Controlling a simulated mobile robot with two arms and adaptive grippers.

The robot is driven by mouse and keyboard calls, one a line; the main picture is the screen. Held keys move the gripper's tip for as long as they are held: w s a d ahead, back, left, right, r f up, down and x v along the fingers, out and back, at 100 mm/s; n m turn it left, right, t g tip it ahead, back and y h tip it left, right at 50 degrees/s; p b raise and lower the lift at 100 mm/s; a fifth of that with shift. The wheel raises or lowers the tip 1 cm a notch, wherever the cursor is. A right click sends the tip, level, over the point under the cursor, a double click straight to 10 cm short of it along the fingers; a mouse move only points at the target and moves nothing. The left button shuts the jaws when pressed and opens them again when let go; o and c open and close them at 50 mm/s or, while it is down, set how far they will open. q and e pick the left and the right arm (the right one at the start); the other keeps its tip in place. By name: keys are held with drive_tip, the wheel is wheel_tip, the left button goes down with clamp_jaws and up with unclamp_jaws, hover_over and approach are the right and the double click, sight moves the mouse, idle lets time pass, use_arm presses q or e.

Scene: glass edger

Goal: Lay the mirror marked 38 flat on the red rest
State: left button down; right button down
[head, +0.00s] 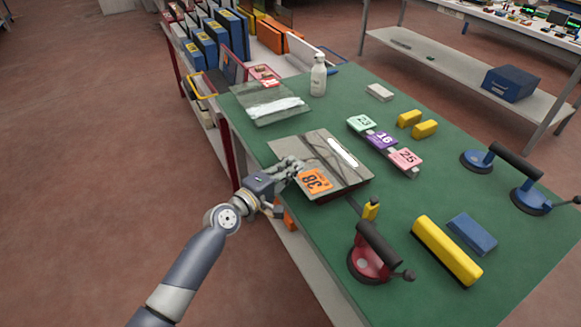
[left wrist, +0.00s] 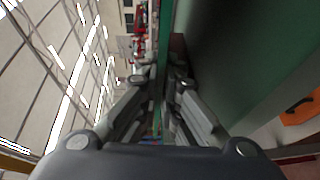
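The mirror marked 38 (head: 345,177) is a grey pane with an orange number label and a bright streak of reflection. In the head view it lies about level over the dark red rest (head: 352,193), which shows only along the near right edge. I cannot tell whether the pane touches it all along. My left gripper (head: 294,168) is at the pane's left edge. In the left wrist view its fingers (left wrist: 163,80) are close together on either side of a thin edge, apparently the mirror's. My right gripper is out of view.
Another glass pane (head: 270,104) and a spray bottle (head: 318,75) are at the back of the green table (head: 420,130). Tags 23, 16 and 25 (head: 382,139) lie right of the mirror. A red suction cup (head: 370,262) and yellow bar (head: 446,250) stand nearer.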

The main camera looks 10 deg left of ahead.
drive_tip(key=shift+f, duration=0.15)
use_arm(q)
drive_tip(key=c, duration=1.7)
unclamp_jaws()
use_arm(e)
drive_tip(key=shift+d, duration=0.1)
use_arm(q)
drive_tip(key=shift+f, duration=0.25)
drive_tip(key=v, duration=1.2)
drive_tip(key=shift+r, duration=0.15)
